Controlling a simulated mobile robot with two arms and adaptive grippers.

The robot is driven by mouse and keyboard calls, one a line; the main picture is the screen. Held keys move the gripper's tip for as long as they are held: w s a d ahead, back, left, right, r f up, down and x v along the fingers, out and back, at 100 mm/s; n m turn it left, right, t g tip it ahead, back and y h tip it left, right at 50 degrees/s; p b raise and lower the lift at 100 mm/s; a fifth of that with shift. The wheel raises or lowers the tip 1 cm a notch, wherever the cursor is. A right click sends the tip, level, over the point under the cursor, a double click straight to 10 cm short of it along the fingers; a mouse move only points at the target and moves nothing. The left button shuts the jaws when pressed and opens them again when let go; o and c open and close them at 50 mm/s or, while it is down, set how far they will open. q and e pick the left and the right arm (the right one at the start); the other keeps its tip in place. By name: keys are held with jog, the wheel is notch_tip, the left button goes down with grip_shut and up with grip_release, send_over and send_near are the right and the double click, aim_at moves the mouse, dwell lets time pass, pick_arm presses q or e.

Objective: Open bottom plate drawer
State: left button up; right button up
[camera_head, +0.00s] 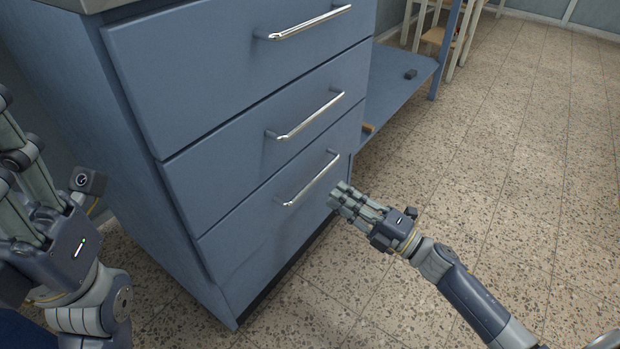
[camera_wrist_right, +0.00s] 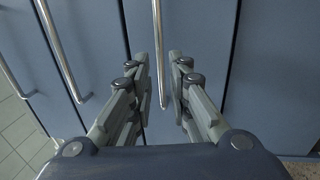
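The bottom drawer (camera_head: 275,222) of the blue cabinet is shut, its front flush with the drawers above. Its silver bar handle (camera_head: 308,182) also shows in the right wrist view (camera_wrist_right: 158,45). My right gripper (camera_head: 335,195) is in front of the bottom drawer, near the right end of that handle. In the right wrist view its two fingers (camera_wrist_right: 159,62) are apart, and the handle runs through the view between them. I cannot tell whether they touch it. My left gripper (camera_head: 22,165) is at the left edge, away from the drawers and partly cut off.
The middle drawer (camera_head: 260,140) and top drawer (camera_head: 220,60) are shut, with bar handles. A low blue shelf (camera_head: 395,95) with a small dark object (camera_head: 410,74) lies beyond the cabinet. The tiled floor (camera_head: 500,170) to the right is clear.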

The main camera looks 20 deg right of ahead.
aim_at(315, 177)
jog(key=b+x, duration=0.2)
jog(key=x, duration=0.6)
grip_shut()
